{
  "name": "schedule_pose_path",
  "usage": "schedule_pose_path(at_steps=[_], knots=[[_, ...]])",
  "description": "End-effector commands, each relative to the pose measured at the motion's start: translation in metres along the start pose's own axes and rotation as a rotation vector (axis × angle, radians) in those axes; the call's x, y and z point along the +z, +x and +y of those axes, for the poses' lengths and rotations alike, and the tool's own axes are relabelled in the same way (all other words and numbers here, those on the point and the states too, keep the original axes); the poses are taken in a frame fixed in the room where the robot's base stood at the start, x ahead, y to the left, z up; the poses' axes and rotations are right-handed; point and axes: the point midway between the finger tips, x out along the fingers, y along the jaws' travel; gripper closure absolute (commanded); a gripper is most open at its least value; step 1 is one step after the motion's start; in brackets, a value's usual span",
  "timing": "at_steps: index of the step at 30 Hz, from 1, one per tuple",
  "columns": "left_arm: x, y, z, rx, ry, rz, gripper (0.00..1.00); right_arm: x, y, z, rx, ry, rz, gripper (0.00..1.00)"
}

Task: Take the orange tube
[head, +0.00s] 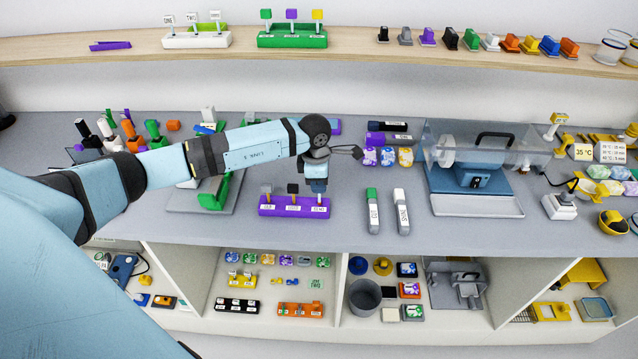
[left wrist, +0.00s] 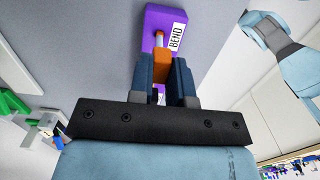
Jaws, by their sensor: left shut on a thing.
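An orange tube (left wrist: 161,60) with a square body and a thin pale pin is between the two fingers of my left gripper (left wrist: 161,72) in the left wrist view. The gripper is shut on it. The pin points at the purple rack (left wrist: 160,15), at the end labelled BEND; I cannot tell how deep it sits in the slot. In the head view my left gripper (head: 318,190) is over the right end of the purple rack (head: 275,208) and hides the orange body. Grey and black pieces stand in the rack's other slots. My right gripper is not in view.
A green marker (head: 372,210) and a white marker (head: 402,211) lie right of the rack. A blue machine with a clear cover (head: 510,152) stands further right. Bottles (head: 107,131) stand at the back left. Bare bench lies in front of the rack.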

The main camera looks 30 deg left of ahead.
Motion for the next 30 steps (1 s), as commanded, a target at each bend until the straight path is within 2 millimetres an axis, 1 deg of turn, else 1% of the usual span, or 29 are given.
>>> schedule_pose_path(at_steps=[9, 30], knots=[[0.001, -0.009, 0.000, 0.000, 0.000, 0.000, 1.00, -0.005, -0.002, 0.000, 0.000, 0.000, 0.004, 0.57], [0.002, -0.025, 0.000, 0.000, 0.000, 0.000, 1.00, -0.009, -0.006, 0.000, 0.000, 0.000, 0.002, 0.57]])
